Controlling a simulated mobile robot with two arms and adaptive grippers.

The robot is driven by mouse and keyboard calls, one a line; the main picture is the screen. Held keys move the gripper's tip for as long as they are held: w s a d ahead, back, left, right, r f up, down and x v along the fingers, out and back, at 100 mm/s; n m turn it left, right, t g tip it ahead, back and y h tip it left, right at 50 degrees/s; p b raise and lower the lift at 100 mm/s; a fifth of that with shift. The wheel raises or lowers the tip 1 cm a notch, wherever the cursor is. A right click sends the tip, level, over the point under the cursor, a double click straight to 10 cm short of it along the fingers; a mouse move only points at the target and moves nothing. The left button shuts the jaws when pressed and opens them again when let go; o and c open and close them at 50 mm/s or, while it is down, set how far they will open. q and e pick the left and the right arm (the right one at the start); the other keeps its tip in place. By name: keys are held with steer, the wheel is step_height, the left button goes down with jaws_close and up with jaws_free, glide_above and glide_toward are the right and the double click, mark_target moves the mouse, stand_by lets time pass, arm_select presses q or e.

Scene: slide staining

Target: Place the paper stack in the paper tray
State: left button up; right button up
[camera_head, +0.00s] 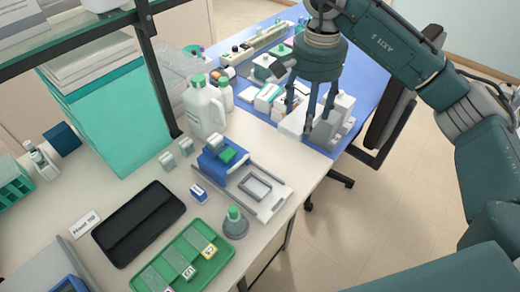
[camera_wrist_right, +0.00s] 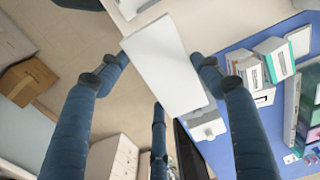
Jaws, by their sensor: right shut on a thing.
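The paper stack looks like a plain white block (camera_wrist_right: 165,65) between the blue fingers of my right gripper (camera_wrist_right: 160,75) in the right wrist view. My right gripper is shut on it. In the head view my right gripper (camera_head: 312,120) is at the near end of the blue desk, fingers pointing down, with the white stack (camera_head: 293,122) partly behind them. Whether the stack touches the desk is unclear. I cannot tell which thing is the paper tray. My left gripper is out of view.
The blue desk (camera_head: 368,82) carries small boxes and a white device (camera_head: 335,120) right beside my gripper. A black chair (camera_head: 388,125) stands at its right.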

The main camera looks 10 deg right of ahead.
steer(key=p, duration=0.3)
glide_above(298, 168)
step_height(298, 168, down, 13)
steer(key=shift+r, duration=0.1)
step_height(298, 168, down, 4)
steer(key=shift+f+p, duration=0.1)
steer(key=shift+p, duration=0.25)
steer(key=o, duration=1.2)
steer(key=shift+o, duration=0.2)
